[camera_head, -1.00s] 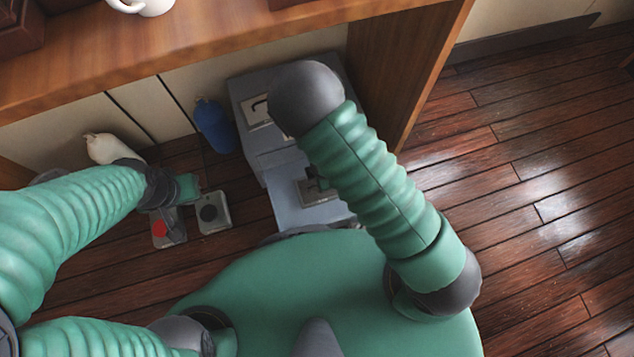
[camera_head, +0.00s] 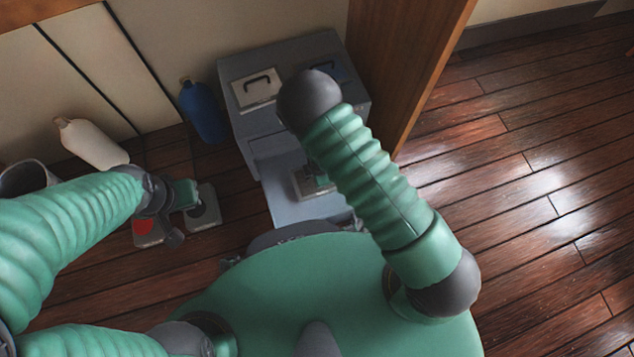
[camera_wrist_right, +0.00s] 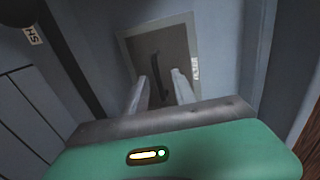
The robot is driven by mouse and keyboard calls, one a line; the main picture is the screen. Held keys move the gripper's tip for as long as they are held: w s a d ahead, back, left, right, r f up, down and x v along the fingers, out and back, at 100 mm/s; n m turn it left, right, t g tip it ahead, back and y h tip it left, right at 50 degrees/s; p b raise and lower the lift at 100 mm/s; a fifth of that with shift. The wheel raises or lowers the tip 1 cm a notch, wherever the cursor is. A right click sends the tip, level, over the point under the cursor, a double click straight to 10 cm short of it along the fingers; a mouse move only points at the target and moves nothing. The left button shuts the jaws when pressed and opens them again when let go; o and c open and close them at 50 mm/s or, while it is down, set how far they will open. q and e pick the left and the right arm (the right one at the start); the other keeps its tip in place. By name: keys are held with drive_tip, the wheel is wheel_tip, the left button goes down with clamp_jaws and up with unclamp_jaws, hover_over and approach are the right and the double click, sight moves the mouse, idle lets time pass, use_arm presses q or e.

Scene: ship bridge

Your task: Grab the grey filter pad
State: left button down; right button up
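A flat grey plate with a dark handle, which looks like the grey filter pad (camera_wrist_right: 180,46), fills the middle of the right wrist view. In the head view this plate (camera_head: 303,188) lies on the lower grey-blue ledge of a cabinet, partly hidden by my right arm. My right gripper (camera_wrist_right: 160,90) points at it. Its two pale fingers are apart, one on each side of the handle's lower end; contact cannot be told. My left gripper (camera_head: 190,195) is low over the floor at the left; its fingers are not clear.
Two floor units, one red-spotted (camera_head: 143,228), lie by my left gripper. A blue bottle (camera_head: 203,112) and white bottle (camera_head: 92,143) stand behind. Floor is clear right.

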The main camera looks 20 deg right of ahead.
drive_tip(key=shift+r, duration=0.2)
drive_tip(key=shift+c, duration=0.4)
clamp_jaws()
idle(0.8)
